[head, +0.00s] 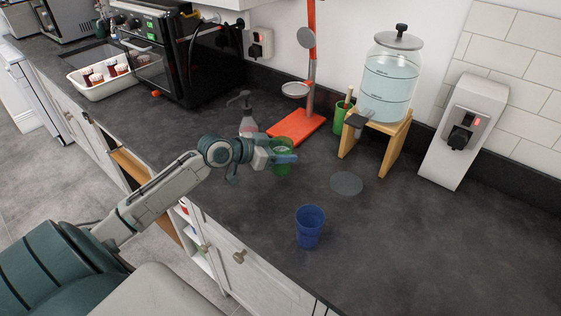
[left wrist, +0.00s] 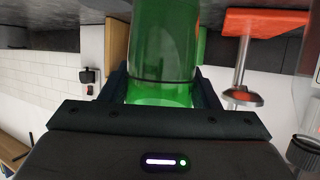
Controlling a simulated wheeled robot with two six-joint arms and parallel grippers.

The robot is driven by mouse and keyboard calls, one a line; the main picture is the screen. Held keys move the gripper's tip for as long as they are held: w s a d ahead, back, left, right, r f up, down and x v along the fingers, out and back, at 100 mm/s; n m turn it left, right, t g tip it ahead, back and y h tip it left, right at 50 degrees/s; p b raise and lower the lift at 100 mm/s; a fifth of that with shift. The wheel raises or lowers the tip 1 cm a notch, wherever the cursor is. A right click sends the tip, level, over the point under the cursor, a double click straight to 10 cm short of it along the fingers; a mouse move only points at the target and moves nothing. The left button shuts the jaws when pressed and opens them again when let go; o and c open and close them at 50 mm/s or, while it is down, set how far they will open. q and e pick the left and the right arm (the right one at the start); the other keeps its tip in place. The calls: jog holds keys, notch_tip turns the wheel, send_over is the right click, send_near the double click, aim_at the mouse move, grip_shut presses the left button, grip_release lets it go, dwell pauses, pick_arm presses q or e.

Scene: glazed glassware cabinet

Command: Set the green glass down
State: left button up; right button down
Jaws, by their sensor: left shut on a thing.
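The green glass (head: 281,168) is in the jaws of my left gripper (head: 284,158), over the dark worktop in the middle of the head view. In the left wrist view, which looks upside down, the green glass (left wrist: 160,45) fills the space between the two fingers (left wrist: 160,88). The fingers are shut on its sides. The glass looks roughly upright; its far end is cut off in the wrist view, and I cannot tell whether its base touches the worktop. My right gripper is not in view.
A blue cup (head: 310,230) stands near the front edge. A grey disc (head: 346,184) lies right of the glass. An orange stand (head: 297,127), pump bottle (head: 248,122), green pot (head: 340,122) and water dispenser (head: 389,88) stand behind. The worktop (head: 430,245) at right is clear.

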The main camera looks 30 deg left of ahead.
pick_arm(q)
jog(key=shift+f, duration=0.4)
notch_tip(320, 180, down, 2)
jog(key=shift+f+p, duration=0.1)
jog(key=shift+p, duration=0.25)
jog(key=shift+f, duration=0.45)
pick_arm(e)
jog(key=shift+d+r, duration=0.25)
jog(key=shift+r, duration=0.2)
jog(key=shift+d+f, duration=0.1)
pick_arm(q)
jog(key=o, duration=0.8)
jog(key=shift+f, duration=0.15)
jog(key=o, duration=0.4)
jog(key=shift+r, duration=0.25)
